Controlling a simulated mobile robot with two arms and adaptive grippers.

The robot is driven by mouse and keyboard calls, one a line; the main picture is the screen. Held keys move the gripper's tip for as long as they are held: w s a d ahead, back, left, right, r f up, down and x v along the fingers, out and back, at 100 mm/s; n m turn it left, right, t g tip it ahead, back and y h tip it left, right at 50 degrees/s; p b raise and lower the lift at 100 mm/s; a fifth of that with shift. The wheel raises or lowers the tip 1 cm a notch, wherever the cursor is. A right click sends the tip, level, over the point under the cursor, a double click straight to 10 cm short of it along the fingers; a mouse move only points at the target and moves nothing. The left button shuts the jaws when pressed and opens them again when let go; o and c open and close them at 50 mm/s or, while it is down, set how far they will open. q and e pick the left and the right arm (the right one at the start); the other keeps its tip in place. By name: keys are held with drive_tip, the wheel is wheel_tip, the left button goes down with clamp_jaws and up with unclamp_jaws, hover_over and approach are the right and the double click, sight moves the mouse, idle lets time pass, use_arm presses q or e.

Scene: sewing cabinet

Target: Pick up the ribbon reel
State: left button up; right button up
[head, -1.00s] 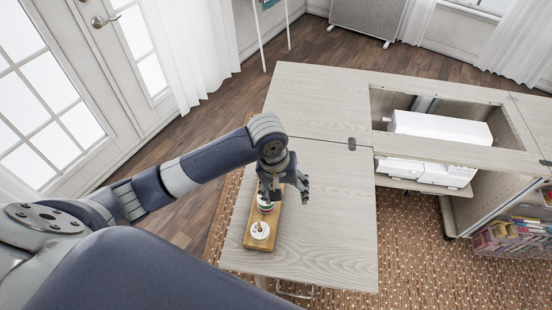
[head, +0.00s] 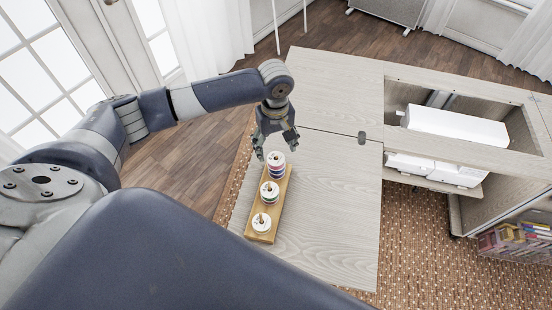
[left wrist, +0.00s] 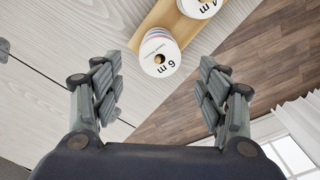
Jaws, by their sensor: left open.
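A wooden holder (head: 264,235) with ribbon reels on pegs lies on the light wood table leaf. The far reel stack (head: 276,164) is the tallest; the middle reel (head: 269,190) and the near reel (head: 261,223) sit lower. My left gripper (head: 276,150) is open and empty, pointing down just above the far reel stack. In the left wrist view, a reel (left wrist: 160,55) marked "6 m" lies ahead between the open fingers, apart from them. Part of another reel (left wrist: 198,6) shows at the top edge. My right gripper is not in view.
The table leaf (head: 325,220) is clear to the right of the holder. A white sewing machine (head: 455,125) sits in the cabinet opening at right. Bins of colourful supplies (head: 515,236) stand low at right. Glazed doors (head: 40,70) are at left.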

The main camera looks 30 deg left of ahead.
sight(276, 158)
use_arm(q)
drive_tip(key=f, duration=0.2)
drive_tip(key=f+p, duration=0.1)
drive_tip(key=f, duration=0.2)
drive_tip(key=shift+s+d, duration=0.2)
drive_tip(key=shift+r, duration=0.1)
drive_tip(key=c, duration=1)
